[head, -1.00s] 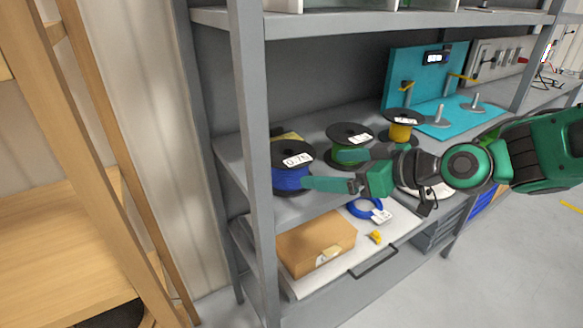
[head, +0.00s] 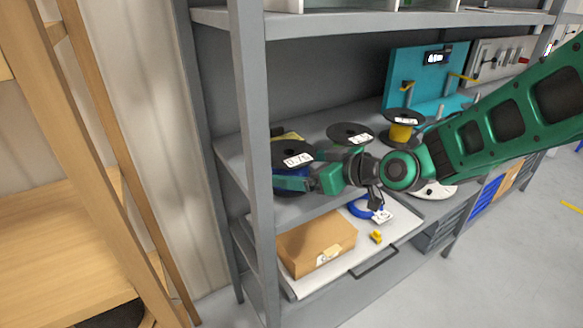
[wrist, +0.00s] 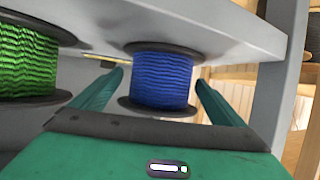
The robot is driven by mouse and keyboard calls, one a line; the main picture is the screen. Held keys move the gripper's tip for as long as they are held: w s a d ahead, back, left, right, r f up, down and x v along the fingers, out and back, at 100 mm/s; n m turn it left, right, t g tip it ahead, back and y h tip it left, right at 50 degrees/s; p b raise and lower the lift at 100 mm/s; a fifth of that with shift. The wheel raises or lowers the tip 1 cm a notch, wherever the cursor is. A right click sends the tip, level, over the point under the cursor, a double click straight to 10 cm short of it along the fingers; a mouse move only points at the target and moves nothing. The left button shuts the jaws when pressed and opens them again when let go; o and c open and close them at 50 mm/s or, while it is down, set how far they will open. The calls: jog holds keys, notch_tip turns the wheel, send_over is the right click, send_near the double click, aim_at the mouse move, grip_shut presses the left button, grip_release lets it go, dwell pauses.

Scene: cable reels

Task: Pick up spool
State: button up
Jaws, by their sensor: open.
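A blue spool with black flanges and a white label (head: 293,155) stands on the grey shelf at the left. In the wrist view the blue spool (wrist: 160,78) is upright between the two green fingers. My gripper (wrist: 158,92) is open, with one finger on each side of the blue winding; whether they touch it I cannot tell. In the head view my gripper (head: 290,184) is at the front of the blue spool and hides part of its lower half.
A yellow spool (head: 403,126) stands farther right, before a teal panel (head: 420,75). The shelf's grey upright post (head: 254,170) is close left of the blue spool. Below, a cardboard box (head: 316,244) and a blue cable coil (head: 366,207) lie on a lower tray.

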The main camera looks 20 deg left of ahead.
jog(key=shift+w+a+f, duration=0.2)
jog(key=shift+a+f, duration=0.05)
jog(key=shift+a, duration=0.35)
jog(key=shift+c, duration=0.4)
jog(key=shift+r, duration=0.1)
jog(key=c, duration=1.6)
jog(key=shift+r, duration=5.05)
